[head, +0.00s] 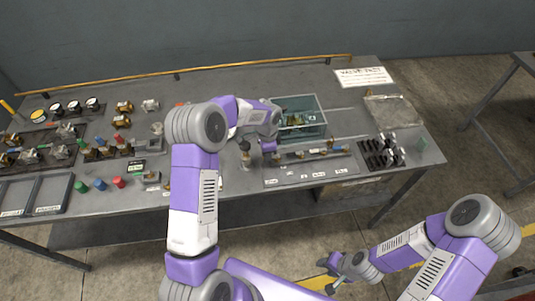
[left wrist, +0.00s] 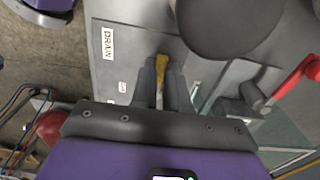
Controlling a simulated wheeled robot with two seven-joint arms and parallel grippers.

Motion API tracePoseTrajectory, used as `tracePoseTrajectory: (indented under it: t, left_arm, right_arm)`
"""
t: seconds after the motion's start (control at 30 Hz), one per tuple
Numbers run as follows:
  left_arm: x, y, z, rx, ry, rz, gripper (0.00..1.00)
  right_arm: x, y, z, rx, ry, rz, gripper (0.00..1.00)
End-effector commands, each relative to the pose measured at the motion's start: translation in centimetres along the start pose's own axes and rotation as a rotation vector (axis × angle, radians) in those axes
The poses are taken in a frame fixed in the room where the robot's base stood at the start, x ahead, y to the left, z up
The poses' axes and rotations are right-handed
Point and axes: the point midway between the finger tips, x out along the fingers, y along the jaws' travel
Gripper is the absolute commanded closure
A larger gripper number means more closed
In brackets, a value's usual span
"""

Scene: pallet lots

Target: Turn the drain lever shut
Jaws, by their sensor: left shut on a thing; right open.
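The drain lever (left wrist: 163,72) is a short yellow-brass piece in the left wrist view, beside a white label reading DRAIN (left wrist: 108,43). My left gripper (left wrist: 163,80) is shut on it, one finger on each side; the fingers hide part of the lever. In the head view, my left gripper (head: 271,149) is at the left end of a grey panel with a row of fittings (head: 310,153); the lever is hidden there. My right gripper (head: 334,287) is open and empty, low in front of the table.
A teal-walled bin (head: 303,118) stands just behind the left gripper. A red handle (left wrist: 296,84) shows at right in the left wrist view. A dark rack (head: 378,152) stands at right; coloured caps (head: 100,184) and trays (head: 50,193) lie at left.

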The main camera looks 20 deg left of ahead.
Motion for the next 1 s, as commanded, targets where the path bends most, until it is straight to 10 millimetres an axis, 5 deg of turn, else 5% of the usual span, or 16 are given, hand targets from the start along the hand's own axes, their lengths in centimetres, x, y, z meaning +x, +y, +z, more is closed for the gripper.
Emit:
tracePoseTrajectory:
  t: [0.63,0.67,0.8,1.0]
  left_arm:
    - [-0.05,-0.20,-0.10,0.049,0.002,-0.002,1.00]
    - [-0.05,-0.20,-0.10,0.049,0.002,-0.002,0.81]
    - [-0.04,-0.19,-0.08,0.048,0.001,-0.001,0.60]
    - [-0.03,-0.18,-0.05,0.046,0.001,-0.001,0.60]
  right_arm:
    - [-0.08,-0.03,0.00,0.000,0.000,0.000,0.57]
    - [-0.08,-0.03,0.00,0.000,0.000,0.000,0.57]
    - [-0.08,-0.03,0.00,0.000,0.000,0.000,0.57]
    - [-0.08,-0.03,0.00,0.000,0.000,0.000,0.57]
